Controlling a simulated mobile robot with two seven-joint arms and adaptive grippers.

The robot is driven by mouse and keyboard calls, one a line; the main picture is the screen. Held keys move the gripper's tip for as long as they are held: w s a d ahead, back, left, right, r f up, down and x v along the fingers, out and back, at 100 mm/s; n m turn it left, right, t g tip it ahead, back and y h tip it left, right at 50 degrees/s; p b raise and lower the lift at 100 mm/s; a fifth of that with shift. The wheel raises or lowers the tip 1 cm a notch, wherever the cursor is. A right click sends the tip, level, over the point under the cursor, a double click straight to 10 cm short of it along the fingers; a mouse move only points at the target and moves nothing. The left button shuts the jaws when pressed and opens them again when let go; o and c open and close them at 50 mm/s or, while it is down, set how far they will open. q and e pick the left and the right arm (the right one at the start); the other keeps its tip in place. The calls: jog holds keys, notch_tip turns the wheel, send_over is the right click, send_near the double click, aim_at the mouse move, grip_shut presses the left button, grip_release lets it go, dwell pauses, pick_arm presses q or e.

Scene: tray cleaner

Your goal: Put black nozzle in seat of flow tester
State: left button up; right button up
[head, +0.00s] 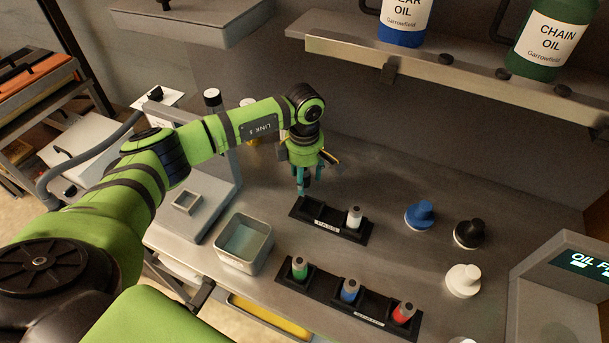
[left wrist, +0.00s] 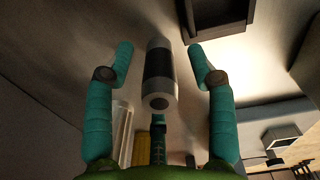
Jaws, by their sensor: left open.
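In the left wrist view the black nozzle (left wrist: 158,65), a grey cylinder with a black band, lies between the two fingers of my left gripper (left wrist: 163,62). The fingers stand apart, with a gap on both sides of it. A small hole shows in its near end. I cannot tell what it rests on. In the head view my left gripper (head: 310,180) points down by the left end of the back rack, and I cannot make the nozzle out there. A box with a lit display reading "OIL F" (head: 548,258), cut off at the right edge, may be the flow tester; no seat is clearly visible. My right gripper is not in view.
The back rack (head: 328,229) holds a white-banded nozzle (head: 354,217). The front rack (head: 325,293) holds green, blue and red ones. A metal tray (head: 262,252) stands left of them. Blue (head: 420,215), black (head: 468,233) and white (head: 463,280) knobbed pieces stand right. A shelf (head: 420,64) overhangs the back.

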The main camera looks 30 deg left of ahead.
pick_arm(q)
grip_shut()
jog(key=shift+r, duration=0.5)
notch_tip(320, 180, up, 27)
jog(key=b, duration=0.3)
